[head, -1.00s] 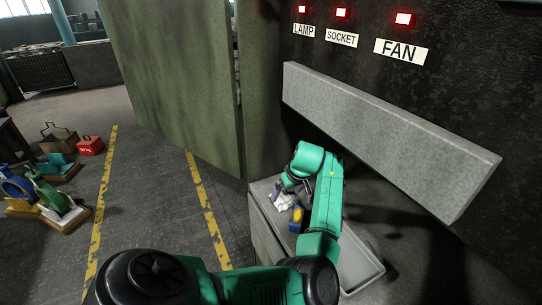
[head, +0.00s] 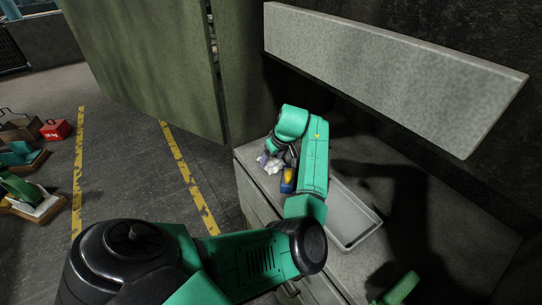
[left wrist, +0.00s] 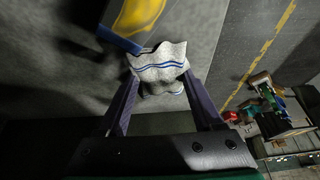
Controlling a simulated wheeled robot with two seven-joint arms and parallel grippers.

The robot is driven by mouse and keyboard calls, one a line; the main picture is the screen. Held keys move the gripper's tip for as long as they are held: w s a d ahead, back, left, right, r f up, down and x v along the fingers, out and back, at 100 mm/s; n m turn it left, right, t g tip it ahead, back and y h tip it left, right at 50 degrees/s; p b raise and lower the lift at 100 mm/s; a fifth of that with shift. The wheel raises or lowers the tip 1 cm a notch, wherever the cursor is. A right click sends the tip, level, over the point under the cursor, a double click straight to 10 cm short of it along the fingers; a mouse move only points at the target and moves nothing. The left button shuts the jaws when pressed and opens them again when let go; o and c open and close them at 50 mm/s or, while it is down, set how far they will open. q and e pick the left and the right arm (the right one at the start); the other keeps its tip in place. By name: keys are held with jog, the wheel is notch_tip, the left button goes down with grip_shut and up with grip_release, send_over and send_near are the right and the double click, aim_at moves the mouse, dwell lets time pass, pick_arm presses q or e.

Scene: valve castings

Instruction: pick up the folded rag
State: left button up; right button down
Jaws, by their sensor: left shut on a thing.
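The folded rag (left wrist: 160,66) is white-grey with blue stripes. In the left wrist view it sits between the two dark fingers of my left gripper (left wrist: 160,88), which is shut on it. In the head view the rag (head: 274,167) shows as a small pale bundle near the left end of the grey cabinet top, under my left gripper (head: 271,157). Whether it touches the top or hangs just above it I cannot tell. My right gripper is not in view.
A yellow and blue object (head: 288,180) stands close beside the rag; it also shows in the left wrist view (left wrist: 138,18). A grey tray (head: 372,224) lies right of my left arm. A long grey block (head: 390,75) juts out above. Floor castings stand at the left.

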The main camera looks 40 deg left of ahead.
aim_at(271, 160)
pick_arm(q)
jog(key=shift+a, duration=0.25)
jog(key=shift+r+b, duration=0.45)
jog(key=shift+r, duration=0.15)
jog(key=shift+s+r+b, duration=0.2)
jog(key=shift+r+b, duration=0.45)
jog(key=shift+r, duration=0.35)
jog(key=s+a+b, duration=0.2)
jog(key=s+a, duration=0.1)
jog(key=s, duration=0.5)
jog(key=s+a+b, duration=0.2)
jog(key=s+a, duration=0.1)
jog(key=s, duration=0.5)
jog(key=shift+s+a, duration=0.2)
